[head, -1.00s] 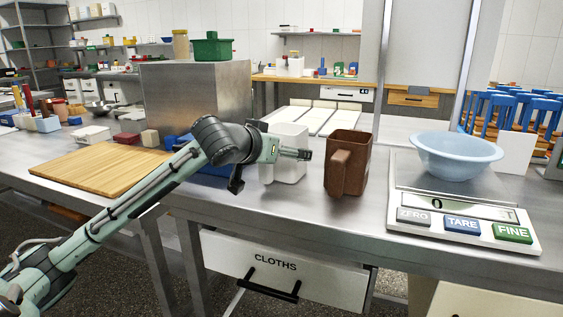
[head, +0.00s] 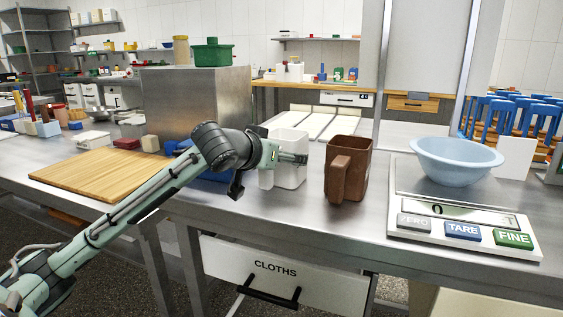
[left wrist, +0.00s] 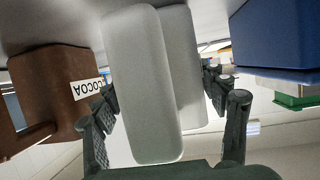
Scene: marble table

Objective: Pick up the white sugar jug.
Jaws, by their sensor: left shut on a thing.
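The white sugar jug (head: 287,178) stands upright on the steel table, left of a brown jug, partly covered by my left arm in the head view. My left gripper (head: 297,159) is level with the jug's upper part, on its near side. In the left wrist view a pale upright bar, the jug's handle (left wrist: 143,85), lies between the two dark fingers, with the jug's body (left wrist: 188,60) behind it. The gripper is shut on the handle. The jug's label is not seen. My right gripper is not in view.
The brown jug (head: 355,172), labelled COCOA in the wrist view (left wrist: 60,85), stands close on the right. A scale (head: 440,212) with a pale blue bowl (head: 456,163) is further right. A wooden board (head: 95,172) lies left. A blue object (head: 215,174) sits behind my arm.

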